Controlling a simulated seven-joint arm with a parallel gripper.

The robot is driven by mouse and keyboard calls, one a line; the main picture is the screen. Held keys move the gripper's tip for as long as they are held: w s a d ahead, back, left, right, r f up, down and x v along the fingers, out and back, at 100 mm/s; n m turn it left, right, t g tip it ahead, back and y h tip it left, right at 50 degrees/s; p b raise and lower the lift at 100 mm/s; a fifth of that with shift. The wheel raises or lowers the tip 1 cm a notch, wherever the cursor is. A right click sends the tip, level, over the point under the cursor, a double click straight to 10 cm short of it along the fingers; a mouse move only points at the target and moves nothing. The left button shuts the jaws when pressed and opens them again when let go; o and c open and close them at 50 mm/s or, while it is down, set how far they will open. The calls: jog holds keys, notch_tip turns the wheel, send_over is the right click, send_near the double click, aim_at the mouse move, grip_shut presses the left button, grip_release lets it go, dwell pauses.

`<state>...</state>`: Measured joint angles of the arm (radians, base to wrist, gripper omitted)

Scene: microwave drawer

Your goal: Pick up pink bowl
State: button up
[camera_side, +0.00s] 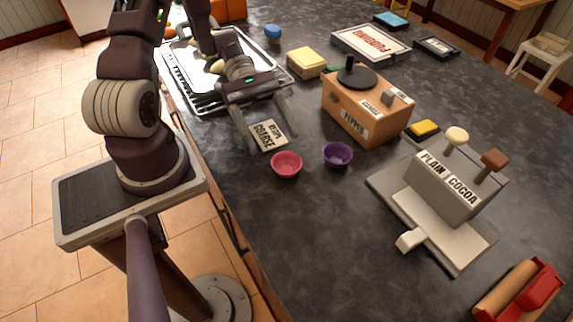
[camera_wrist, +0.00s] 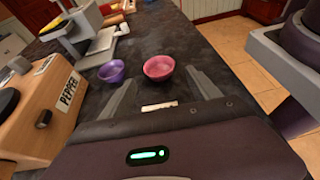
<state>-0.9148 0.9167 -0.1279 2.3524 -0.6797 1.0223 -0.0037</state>
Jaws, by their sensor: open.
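The pink bowl (camera_side: 286,165) stands upright on the dark countertop, just left of the purple bowl (camera_side: 337,155) in the side view. My gripper (camera_side: 272,141) is open, with its fingers pointing down toward the counter behind the pink bowl and around the "coarse" card (camera_side: 268,135). In the wrist view, the pink bowl (camera_wrist: 159,68) lies ahead of my spread fingers (camera_wrist: 163,82), a little beyond the tips. The purple bowl (camera_wrist: 111,71) is close on its left there. Nothing is between the fingers except a view of the counter and the card.
A wooden pepper box (camera_side: 362,110) with a crank stands behind the purple bowl. A grey plain/cocoa dispenser (camera_side: 440,190) is at the right. A tray (camera_side: 205,95) lies at the back left. The counter in front of the bowls is clear up to its left edge.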

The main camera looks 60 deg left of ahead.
aim_at(283, 163)
jog(key=x, duration=0.6)
jog(key=shift+f, duration=0.15)
jog(key=shift+a, duration=0.1)
jog(key=c, duration=1.4)
